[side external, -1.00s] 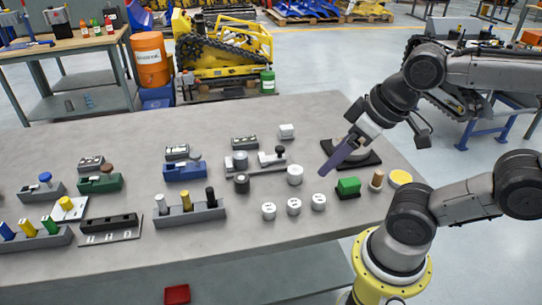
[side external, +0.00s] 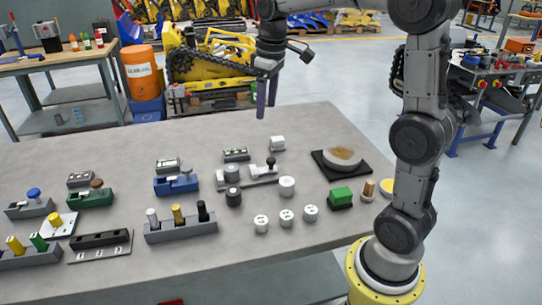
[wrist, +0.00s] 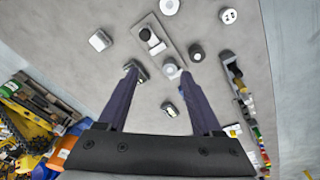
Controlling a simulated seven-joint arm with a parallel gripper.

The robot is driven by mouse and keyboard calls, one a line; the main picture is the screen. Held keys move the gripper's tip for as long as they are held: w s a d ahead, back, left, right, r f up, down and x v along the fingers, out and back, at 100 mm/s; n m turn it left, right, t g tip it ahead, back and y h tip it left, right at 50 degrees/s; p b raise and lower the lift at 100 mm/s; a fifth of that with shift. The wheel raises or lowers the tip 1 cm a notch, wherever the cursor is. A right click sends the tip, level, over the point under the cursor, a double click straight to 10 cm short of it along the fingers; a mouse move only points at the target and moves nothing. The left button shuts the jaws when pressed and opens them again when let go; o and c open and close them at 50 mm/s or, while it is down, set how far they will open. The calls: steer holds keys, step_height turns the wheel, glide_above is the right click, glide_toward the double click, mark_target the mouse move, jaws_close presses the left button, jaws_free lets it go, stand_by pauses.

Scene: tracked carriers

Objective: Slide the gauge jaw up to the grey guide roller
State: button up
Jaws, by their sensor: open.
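The gauge is a flat grey plate (side external: 247,182) on the table. Its sliding jaw, a light block with a black knob (side external: 270,163), sits toward the right end. The grey guide roller (side external: 232,173) stands at the left end, with a gap between it and the jaw. In the wrist view the jaw's black knob (wrist: 145,34) lies beyond my fingertips and the roller (wrist: 172,68) is near the right finger. My gripper (side external: 261,116) points down, well above the table behind the gauge. In the wrist view its dark fingers (wrist: 159,72) are spread, holding nothing.
A dark roller (side external: 233,197) stands in front of the gauge and a white roller (side external: 287,186) at its right. Small blocks (side external: 236,154) and (side external: 277,143) lie behind it. A blue carrier (side external: 177,185) is to the left, a green block (side external: 340,197) to the right.

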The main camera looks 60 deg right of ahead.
steer(key=m+g, duration=0.1)
glide_toward(271, 159)
step_height(271, 159, down, 9)
steer(key=shift+w+d+r, duration=0.1)
steer(key=shift+r, duration=0.05)
stand_by(0.4)
jaws_close()
stand_by(1.3)
